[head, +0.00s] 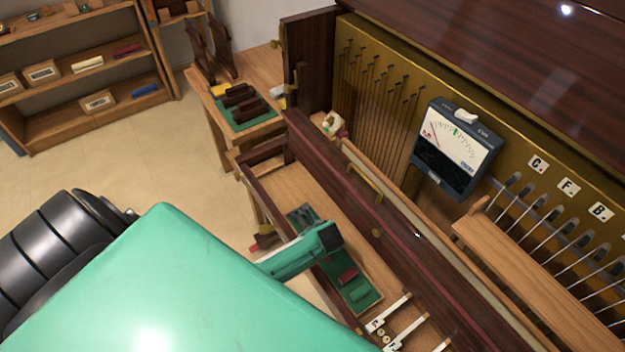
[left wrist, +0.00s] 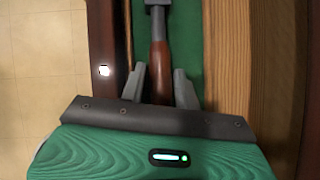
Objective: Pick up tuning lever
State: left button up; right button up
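The tuning lever (left wrist: 159,62) shows in the left wrist view, with a reddish-brown wooden handle and a grey metal head at the top. It lies on green lining. My left gripper (left wrist: 159,82) has its two grey fingers on either side of the handle, with a gap visible on each side. The fingers look open and not closed on the lever. In the head view my teal left hand (head: 305,250) is over the green-lined tray (head: 367,300) inside the piano's front, hiding part of it. The lever is not clearly made out there. My right gripper is not in view.
Wooden walls stand close on both sides of the green lining. White key pieces (head: 398,340) lie right of the tray. A tuner meter (head: 455,150) stands against the piano's back. A side table (head: 250,105) holds dark blocks. Shelves (head: 80,65) stand far left.

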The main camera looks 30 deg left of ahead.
pick_arm(q)
grip_shut()
jog(key=shift+r, duration=0.1)
